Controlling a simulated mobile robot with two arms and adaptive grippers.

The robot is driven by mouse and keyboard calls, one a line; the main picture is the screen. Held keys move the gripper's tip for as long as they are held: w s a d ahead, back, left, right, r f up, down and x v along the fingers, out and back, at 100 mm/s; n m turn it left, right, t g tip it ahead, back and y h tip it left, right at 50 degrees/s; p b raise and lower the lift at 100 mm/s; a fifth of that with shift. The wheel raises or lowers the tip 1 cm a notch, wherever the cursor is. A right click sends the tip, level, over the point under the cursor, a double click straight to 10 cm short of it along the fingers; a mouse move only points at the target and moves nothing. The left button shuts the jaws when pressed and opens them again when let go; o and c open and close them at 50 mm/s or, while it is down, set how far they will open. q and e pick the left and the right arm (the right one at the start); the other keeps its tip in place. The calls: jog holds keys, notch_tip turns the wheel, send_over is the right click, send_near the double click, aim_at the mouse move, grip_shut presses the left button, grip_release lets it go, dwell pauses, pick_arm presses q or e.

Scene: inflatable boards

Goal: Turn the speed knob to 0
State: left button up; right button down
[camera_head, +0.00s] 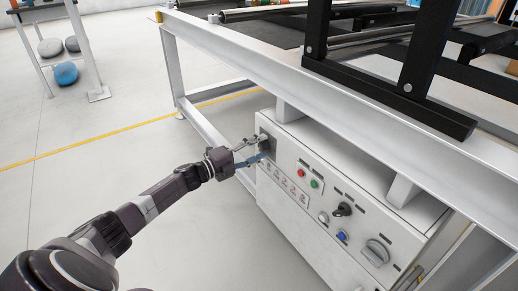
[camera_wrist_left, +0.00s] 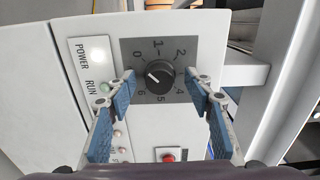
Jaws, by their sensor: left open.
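The speed knob (camera_wrist_left: 160,75) is a round black knob on a dark grey dial plate (camera_wrist_left: 186,70) numbered around its edge. Its white mark is on the left side, toward the gap between 0 and 6; the exact setting is hard to read. My left gripper (camera_wrist_left: 162,82) is open, with one blue-padded finger on each side of the knob and visible gaps between them. In the head view, my left gripper (camera_head: 262,149) is at the upper left corner of the white control panel (camera_head: 300,235), partly covering the dial. My right gripper is in neither view.
The panel also has red (camera_head: 301,173) and green (camera_head: 315,184) buttons, a black switch (camera_head: 342,209), a blue button (camera_head: 342,236) and a large grey rotary switch (camera_head: 375,253). A white frame beam (camera_head: 250,62) runs above it.

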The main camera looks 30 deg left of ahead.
pick_arm(q)
jog(key=shift+s, duration=0.1)
jog(key=v, duration=1.1)
jog(key=shift+s+a, duration=0.15)
jog(key=shift+s, duration=0.2)
jog(key=shift+f, duration=0.1)
